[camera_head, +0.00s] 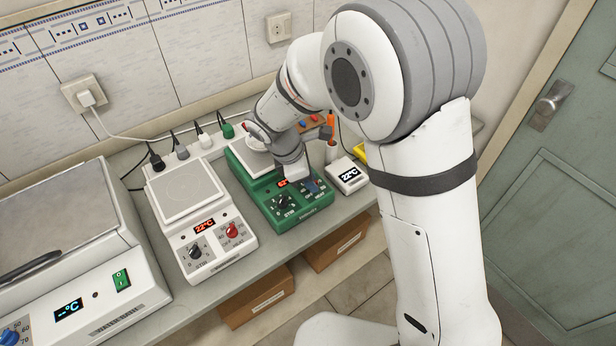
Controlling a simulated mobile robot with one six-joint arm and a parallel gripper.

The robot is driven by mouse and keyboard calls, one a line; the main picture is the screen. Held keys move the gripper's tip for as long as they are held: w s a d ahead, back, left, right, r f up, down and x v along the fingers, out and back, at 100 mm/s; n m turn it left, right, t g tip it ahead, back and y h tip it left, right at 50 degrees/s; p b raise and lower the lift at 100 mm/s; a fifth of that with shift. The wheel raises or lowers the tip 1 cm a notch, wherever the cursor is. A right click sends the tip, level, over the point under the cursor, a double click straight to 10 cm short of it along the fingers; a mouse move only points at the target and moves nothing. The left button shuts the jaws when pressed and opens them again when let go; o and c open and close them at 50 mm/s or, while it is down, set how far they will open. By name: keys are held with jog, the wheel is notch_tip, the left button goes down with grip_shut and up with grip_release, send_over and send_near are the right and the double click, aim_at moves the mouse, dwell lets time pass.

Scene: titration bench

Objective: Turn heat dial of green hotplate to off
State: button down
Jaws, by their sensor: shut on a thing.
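The green hotplate (262,200) stands on the bench in the middle of the view, with a pale top plate. Its black stir dial (283,202) is on the left of the front panel, and a red-lit display (282,183) is partly hidden by my arm. My gripper (311,184) is down at the right side of the panel, where the heat dial sits, shut on that dial. The fingers and wrist cover most of the dial, so its pointer setting cannot be read.
A white hotplate (200,233) with a black and a red dial stands to the left. A large white bath (75,270) fills the far left. A small white temperature display (348,176) stands close at the right. A power strip (184,156) with plugs lies behind.

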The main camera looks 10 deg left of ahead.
jog(key=shift+s+d+n+t+y, duration=0.15)
jog(key=shift+n+t, duration=0.2)
jog(key=shift+n, duration=0.7)
jog(key=shift+a+n+t+y, duration=0.15)
jog(key=shift+n+t, duration=0.2)
jog(key=shift+n, duration=0.7)
dwell(1.7)
jog(key=c, duration=1.3)
grip_release()
jog(key=shift+d, duration=0.1)
jog(key=shift+o, duration=0.2)
jog(key=v, duration=0.7)
jog(key=shift+r, duration=0.4)
jog(key=shift+o, duration=0.3)
